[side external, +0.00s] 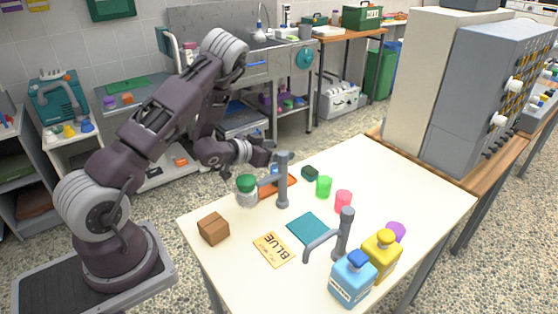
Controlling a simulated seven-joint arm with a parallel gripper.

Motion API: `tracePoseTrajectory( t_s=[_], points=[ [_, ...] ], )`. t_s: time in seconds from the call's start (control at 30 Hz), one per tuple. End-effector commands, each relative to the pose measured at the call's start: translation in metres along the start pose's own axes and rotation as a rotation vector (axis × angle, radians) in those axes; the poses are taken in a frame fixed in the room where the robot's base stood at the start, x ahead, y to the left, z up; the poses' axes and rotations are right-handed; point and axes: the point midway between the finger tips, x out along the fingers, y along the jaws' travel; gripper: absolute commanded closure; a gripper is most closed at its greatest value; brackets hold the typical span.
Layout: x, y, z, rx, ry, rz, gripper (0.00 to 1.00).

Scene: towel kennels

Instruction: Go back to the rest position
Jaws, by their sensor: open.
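My gripper (262,154) is above the far left part of the white table (400,185), behind a jar with a green lid (246,192). It is open and looks empty. Its fingertips are dark and small in the picture. It appears apart from the jar and from the grey post with a side arm (283,185) to its right. My arm reaches over from its base at the left with its elbow raised.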

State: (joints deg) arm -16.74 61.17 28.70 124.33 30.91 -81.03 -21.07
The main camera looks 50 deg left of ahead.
Motion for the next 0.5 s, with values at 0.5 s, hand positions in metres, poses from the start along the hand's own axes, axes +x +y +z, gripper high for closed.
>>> tracePoseTrajectory(
  t_s=[0.5],
  points=[
    [-0.199, 0.106, -0.159, -0.048, -0.361, -0.116, 0.35]
  ],
)
